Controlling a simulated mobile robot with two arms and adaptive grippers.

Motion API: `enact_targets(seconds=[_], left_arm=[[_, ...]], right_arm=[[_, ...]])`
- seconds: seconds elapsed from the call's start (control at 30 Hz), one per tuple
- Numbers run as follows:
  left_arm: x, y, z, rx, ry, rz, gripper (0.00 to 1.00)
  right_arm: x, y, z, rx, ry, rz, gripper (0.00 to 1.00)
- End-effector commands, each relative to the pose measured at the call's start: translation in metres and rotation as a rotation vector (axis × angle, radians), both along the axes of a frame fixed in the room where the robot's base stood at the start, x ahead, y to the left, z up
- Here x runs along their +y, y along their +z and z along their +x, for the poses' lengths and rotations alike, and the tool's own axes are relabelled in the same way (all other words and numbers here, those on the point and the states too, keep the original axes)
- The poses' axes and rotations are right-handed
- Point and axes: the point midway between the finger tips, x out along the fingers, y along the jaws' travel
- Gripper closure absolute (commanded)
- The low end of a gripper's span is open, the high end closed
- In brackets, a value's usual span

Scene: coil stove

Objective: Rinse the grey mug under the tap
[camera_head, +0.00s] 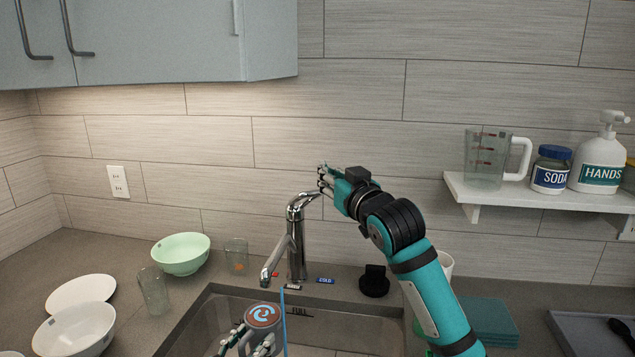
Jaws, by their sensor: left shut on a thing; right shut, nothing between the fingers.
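The chrome tap (296,245) stands behind the sink (205,312), its spout angled down to the left. My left gripper (252,343) is low over the sink, just below the spout, at the bottom edge of the picture.
A green bowl (181,254), clear glasses (153,290) (236,256), a white plate (82,293) and white bowl (75,330) stand left. A white cup (446,262) is partly behind my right arm. A shelf (540,198) holds a jug and bottles.

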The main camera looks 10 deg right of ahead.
Motion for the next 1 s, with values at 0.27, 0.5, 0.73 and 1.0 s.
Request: enact_targets(seconds=[0.27,0.5,0.73,1.0], left_arm=[[0.000,0.002,0.000,-0.002,0.001,-0.002,0.99],[0.000,0.001,0.000,-0.002,0.001,-0.002,0.99],[0.000,0.002,0.000,-0.002,0.001,-0.002,0.99],[0.000,0.001,0.000,-0.002,0.001,-0.002,0.99]], right_arm=[[0.017,0.004,0.053,0.000,-0.001,-0.003,1.00],[0.018,-0.021,0.060,0.000,0.000,-0.005,1.00],[0.017,-0.034,0.056,-0.003,0.000,-0.005,1.00],[0.017,-0.035,0.055,-0.002,-0.001,-0.004,1.00]])
